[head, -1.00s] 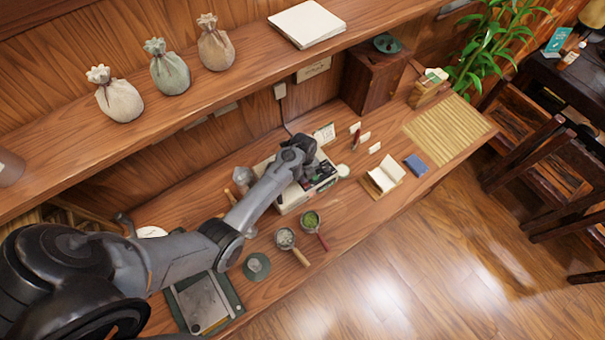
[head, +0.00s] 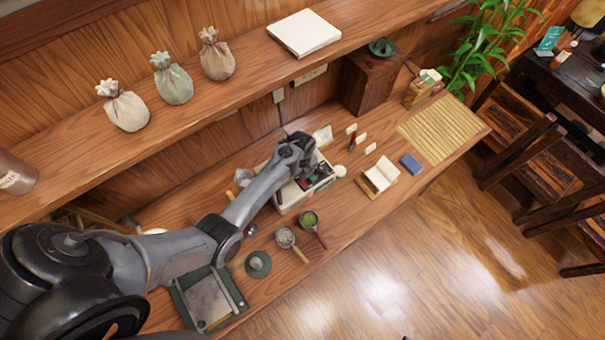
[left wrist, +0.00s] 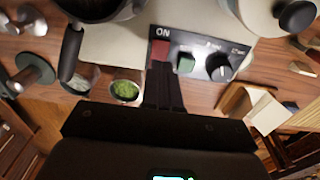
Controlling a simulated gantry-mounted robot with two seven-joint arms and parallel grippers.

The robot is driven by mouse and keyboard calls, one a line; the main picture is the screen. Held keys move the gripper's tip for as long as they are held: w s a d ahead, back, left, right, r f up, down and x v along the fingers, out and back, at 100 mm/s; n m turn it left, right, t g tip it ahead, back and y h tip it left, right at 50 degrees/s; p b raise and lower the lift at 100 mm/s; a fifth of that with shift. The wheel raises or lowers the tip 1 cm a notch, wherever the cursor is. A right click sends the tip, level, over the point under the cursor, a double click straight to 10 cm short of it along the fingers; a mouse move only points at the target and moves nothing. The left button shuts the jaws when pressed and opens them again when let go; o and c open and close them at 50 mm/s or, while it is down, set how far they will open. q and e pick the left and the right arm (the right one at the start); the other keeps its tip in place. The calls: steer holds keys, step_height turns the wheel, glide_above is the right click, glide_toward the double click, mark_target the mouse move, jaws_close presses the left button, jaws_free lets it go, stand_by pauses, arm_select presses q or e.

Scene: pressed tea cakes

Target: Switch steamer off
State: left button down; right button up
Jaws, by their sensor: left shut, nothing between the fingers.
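The steamer (head: 289,198) is a pale box with a dark control panel on the counter, partly hidden under my left arm. In the left wrist view its panel (left wrist: 205,52) carries a red switch (left wrist: 160,49) beside the word ON, a green button (left wrist: 186,63) and a black knob (left wrist: 220,67). My left gripper (left wrist: 162,84) is shut and empty, its fingertips just below the red switch in that view. I cannot tell whether they touch it. In the head view the left gripper is over the steamer, its fingertips hidden. My right gripper is not in view.
Two small handled strainers, one with green leaves (head: 309,219) and one with pale contents (head: 285,237), lie in front of the steamer. A notebook (head: 381,176), a blue block (head: 411,164) and a bamboo mat (head: 441,128) lie to the right. A shelf with cloth sacks (head: 172,80) overhangs behind.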

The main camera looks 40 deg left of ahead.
arm_select(q)
step_height(320, 180, up, 11)
steer(key=a+b, duration=0.1)
steer(key=shift+w+a+f, duration=0.15)
steer(key=shift+w+a, duration=0.05)
steer(key=shift+a, duration=0.05)
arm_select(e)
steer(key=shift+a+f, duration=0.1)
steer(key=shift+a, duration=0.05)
arm_select(q)
steer(key=shift+s, duration=0.1)
